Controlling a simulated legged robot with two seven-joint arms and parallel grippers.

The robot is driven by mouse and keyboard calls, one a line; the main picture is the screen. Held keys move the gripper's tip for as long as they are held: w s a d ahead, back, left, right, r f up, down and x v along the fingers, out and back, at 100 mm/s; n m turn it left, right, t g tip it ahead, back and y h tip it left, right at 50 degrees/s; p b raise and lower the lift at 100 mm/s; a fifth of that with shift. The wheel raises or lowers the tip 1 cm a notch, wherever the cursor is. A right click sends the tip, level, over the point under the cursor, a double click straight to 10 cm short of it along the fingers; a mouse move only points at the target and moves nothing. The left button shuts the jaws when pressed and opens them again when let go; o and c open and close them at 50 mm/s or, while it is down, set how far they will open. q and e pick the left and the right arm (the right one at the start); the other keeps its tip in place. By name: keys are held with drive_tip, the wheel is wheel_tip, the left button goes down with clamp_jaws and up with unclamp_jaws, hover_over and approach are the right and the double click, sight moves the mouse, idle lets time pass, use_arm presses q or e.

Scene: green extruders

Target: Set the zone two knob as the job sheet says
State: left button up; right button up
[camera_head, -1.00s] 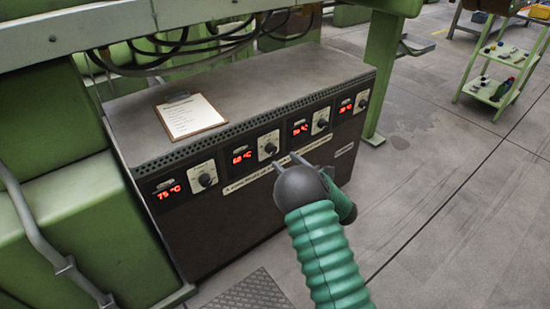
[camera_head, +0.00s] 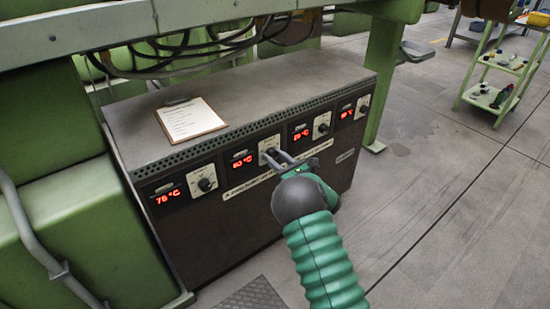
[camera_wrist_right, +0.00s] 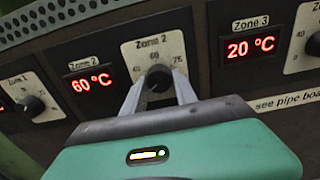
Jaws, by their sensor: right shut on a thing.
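The zone 2 knob (camera_wrist_right: 158,77) is black and round on a pale dial plate (camera_wrist_right: 154,50) marked "Zone 2". Its display (camera_wrist_right: 91,82) beside it reads 60 °C. My right gripper (camera_wrist_right: 158,88) is shut on this knob, with one finger on each side in the right wrist view. In the head view the right gripper (camera_head: 275,157) reaches the second dial from the left and partly hides the knob. The job sheet (camera_head: 190,120) lies on a clipboard on top of the cabinet; its writing is too small to read. My left gripper is not in view.
The zone 1 knob (camera_wrist_right: 33,105) is to the left and the zone 3 display (camera_wrist_right: 250,47) to the right, reading 20 °C. Cables (camera_head: 190,45) hang behind the dark cabinet (camera_head: 220,215). A green cart (camera_head: 500,75) stands far right.

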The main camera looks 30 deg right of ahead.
clamp_jaws()
